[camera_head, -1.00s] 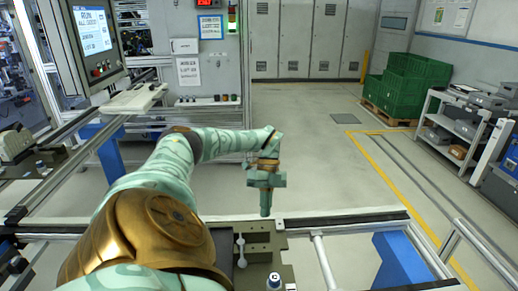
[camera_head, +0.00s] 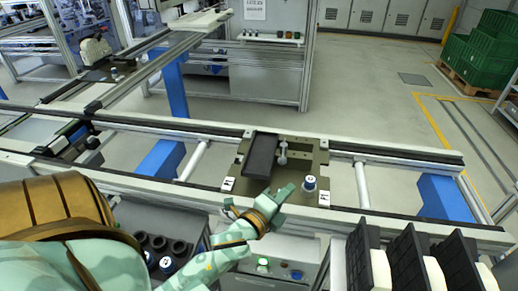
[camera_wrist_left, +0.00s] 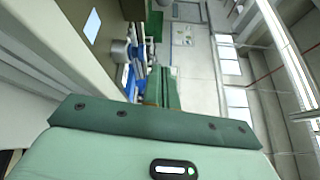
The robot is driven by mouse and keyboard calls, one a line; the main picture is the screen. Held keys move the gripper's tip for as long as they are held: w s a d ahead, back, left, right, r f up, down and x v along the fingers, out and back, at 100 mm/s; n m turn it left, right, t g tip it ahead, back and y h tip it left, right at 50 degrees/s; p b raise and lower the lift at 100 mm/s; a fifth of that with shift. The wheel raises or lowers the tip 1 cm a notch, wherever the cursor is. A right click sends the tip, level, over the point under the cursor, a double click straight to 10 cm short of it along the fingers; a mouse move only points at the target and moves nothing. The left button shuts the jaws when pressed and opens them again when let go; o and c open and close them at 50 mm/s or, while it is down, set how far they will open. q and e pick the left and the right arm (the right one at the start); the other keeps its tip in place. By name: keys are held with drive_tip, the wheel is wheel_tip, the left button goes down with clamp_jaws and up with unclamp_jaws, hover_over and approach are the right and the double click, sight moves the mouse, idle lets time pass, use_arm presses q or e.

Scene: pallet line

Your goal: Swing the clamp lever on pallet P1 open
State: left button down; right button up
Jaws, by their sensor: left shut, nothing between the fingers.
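Pallet P1 (camera_head: 240,172) is a dark olive plate on the rail line in the head view, with small white labels on its front corners. A black block (camera_head: 262,155) lies on its left part. The grey clamp lever (camera_head: 283,153), with a rounded end, stands just right of the block; its exact swing position is hard to tell. A blue-and-white capped post (camera_head: 309,184) is at the front right. My left gripper (camera_head: 287,193) is shut and empty in front of the pallet, apart from the lever. Its closed fingers show in the left wrist view (camera_wrist_left: 162,88). My right gripper is out of view.
Several black plates in a rack (camera_head: 405,262) stand at the front right. Dark round holders (camera_head: 165,247) are at the front left, beside my left arm. A control box with a lit green button (camera_head: 263,264) is below the front rail. The rail right of the pallet is clear.

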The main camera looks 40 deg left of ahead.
use_arm(q)
drive_tip(key=shift+s+a+f+y, duration=0.1)
drive_tip(key=shift+a+f+y, duration=0.3)
drive_tip(key=shift+a, duration=0.25)
drive_tip(key=w, duration=0.5)
drive_tip(key=w+b, duration=0.1)
drive_tip(key=w, duration=0.2)
drive_tip(key=shift+w+a+f, duration=0.25)
drive_tip(key=shift+a+f, duration=0.05)
drive_tip(key=a, duration=0.2)
drive_tip(key=shift+s+a+r, duration=0.15)
drive_tip(key=shift+a+r, duration=0.15)
drive_tip(key=shift+a, duration=0.05)
drive_tip(key=shift+s+a+r, duration=0.1)
drive_tip(key=shift+s+a, duration=0.2)
drive_tip(key=shift+a, duration=0.15)
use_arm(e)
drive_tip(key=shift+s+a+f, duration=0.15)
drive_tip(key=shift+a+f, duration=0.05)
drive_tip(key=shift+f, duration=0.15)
